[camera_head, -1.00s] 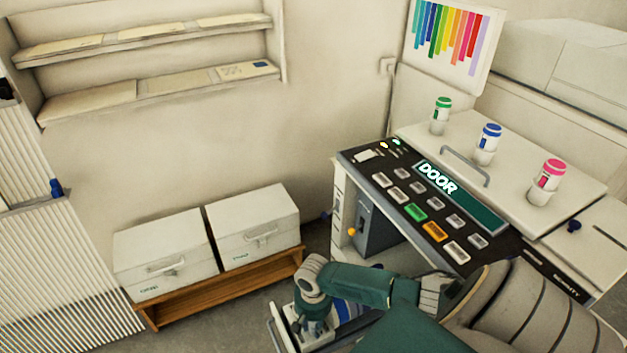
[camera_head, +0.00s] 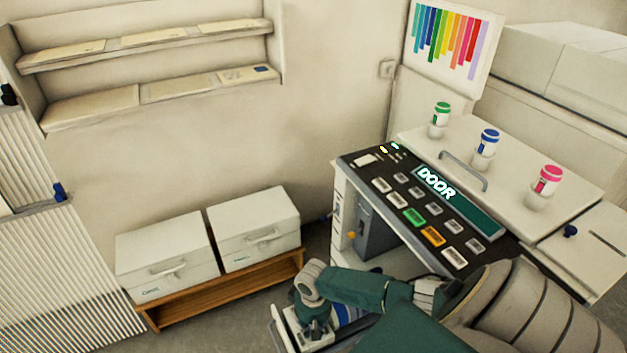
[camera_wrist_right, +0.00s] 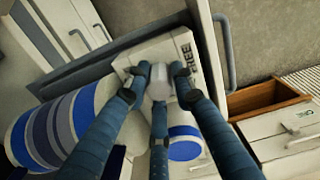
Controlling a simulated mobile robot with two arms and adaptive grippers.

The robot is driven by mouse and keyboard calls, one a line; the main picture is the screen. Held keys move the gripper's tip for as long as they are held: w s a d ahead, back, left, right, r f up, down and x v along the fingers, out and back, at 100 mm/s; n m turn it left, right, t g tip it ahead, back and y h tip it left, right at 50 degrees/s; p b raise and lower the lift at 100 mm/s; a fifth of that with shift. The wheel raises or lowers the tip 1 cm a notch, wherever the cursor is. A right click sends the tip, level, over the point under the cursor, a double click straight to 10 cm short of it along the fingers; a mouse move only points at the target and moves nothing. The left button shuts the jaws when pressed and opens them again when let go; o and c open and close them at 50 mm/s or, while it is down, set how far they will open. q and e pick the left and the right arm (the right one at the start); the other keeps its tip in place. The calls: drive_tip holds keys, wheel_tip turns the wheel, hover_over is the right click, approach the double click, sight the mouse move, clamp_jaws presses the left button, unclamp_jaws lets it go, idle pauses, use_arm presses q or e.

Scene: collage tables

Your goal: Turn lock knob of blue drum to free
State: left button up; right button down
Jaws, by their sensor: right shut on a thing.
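My right gripper (camera_wrist_right: 160,80) is shut on a pale lock knob (camera_wrist_right: 160,88) in the right wrist view, with its dark blue fingers around it. The knob sits on a white plate (camera_wrist_right: 128,62) with the word FREE printed beside it. A blue drum (camera_wrist_right: 45,135) with blue, grey and white bands lies at the left of that view, and a blue round end shows below the knob. In the head view my right gripper (camera_head: 315,330) is low in the middle, next to the blue-striped drum (camera_head: 349,313), which is largely hidden by my arm. My left gripper is out of view.
A machine with a dark button panel (camera_head: 383,208) and a DOOR display stands just beyond my right arm. Green, blue and pink jars stand on its lid (camera_head: 560,180). Two white boxes (camera_head: 165,245) rest on a low wooden stand (camera_head: 215,300) at the left.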

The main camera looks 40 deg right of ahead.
drive_tip(key=n, duration=0.5)
drive_tip(key=shift+n, duration=0.3)
drive_tip(key=n, duration=0.5)
drive_tip(key=shift+n, duration=0.3)
drive_tip(key=c, duration=1.5)
unclamp_jaws()
drive_tip(key=shift+c, duration=0.2)
wheel_tip(320, 180, up, 12)
